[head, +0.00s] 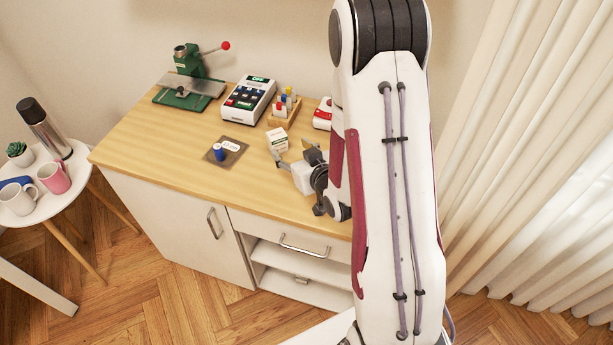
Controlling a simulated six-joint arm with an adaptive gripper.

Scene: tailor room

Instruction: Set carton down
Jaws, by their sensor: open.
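A small white carton (277,140) with green print stands upright on the wooden top of the cabinet (190,190). My gripper (293,153) is open, low over the top, just in front and to the right of the carton. Its fingertips are close to the carton; I cannot tell whether they touch it. My own arm hides the right part of the cabinet top.
A dark mat (238,158) left of the carton bears a blue spool (218,152) and a white label. Behind stand a calculator-like device (248,100), a rack of coloured bottles (285,108), a red-and-white box (323,113) and a green press (188,82). The front left is clear.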

